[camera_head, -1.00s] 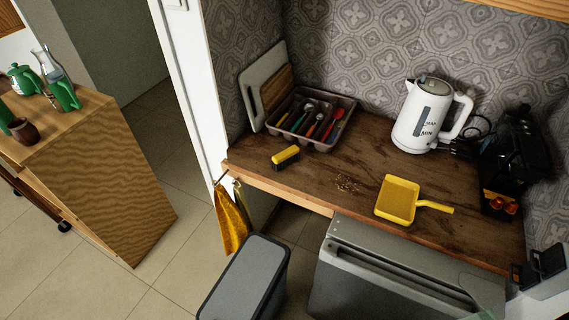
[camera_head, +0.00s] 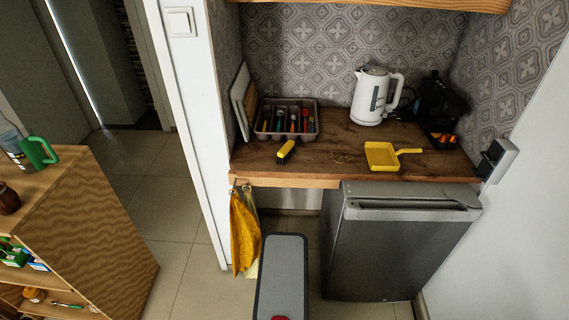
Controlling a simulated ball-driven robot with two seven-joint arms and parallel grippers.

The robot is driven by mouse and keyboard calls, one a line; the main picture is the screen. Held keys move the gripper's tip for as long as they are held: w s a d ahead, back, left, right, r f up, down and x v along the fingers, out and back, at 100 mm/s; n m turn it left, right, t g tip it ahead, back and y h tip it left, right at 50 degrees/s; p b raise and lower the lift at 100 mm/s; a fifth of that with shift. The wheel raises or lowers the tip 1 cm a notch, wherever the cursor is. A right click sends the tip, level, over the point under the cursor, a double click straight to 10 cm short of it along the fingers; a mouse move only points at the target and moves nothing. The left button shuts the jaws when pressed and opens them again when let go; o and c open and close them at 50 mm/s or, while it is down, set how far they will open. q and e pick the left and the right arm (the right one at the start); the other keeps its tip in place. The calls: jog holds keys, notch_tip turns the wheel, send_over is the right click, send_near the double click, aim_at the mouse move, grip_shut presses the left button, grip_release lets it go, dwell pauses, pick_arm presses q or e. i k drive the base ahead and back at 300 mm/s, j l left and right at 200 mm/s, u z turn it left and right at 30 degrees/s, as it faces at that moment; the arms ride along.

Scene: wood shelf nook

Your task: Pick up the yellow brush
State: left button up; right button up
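The yellow brush (camera_head: 286,149) lies on the wooden counter (camera_head: 345,165), left of centre and close to the front edge. It has a yellow top and a dark lower part. It lies just in front of the grey cutlery tray (camera_head: 262,134). A yellow dustpan (camera_head: 381,156) lies to its right, its handle pointing right. A small patch of crumbs (camera_head: 343,158) lies between brush and dustpan. Neither of my grippers is in view.
A white kettle (camera_head: 370,97) and a black coffee machine (camera_head: 437,107) stand at the back right. Below the counter are a fridge (camera_head: 395,250) and a grey bin (camera_head: 283,270). A yellow cloth (camera_head: 243,234) hangs at the left edge. A wooden shelf unit (camera_head: 95,235) stands at left.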

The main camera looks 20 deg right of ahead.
aim_at(283, 154)
jog(key=i+j+z, duration=0.1)
jog(key=j+z, duration=0.15)
jog(key=j, duration=0.45)
jog(key=j+z, duration=0.25)
jog(key=j, duration=0.45)
jog(key=i+j+z, duration=0.2)
jog(key=i+j, duration=0.15)
jog(key=i+j+z, duration=0.45)
jog(key=j, duration=0.45)
jog(key=i, duration=0.15)
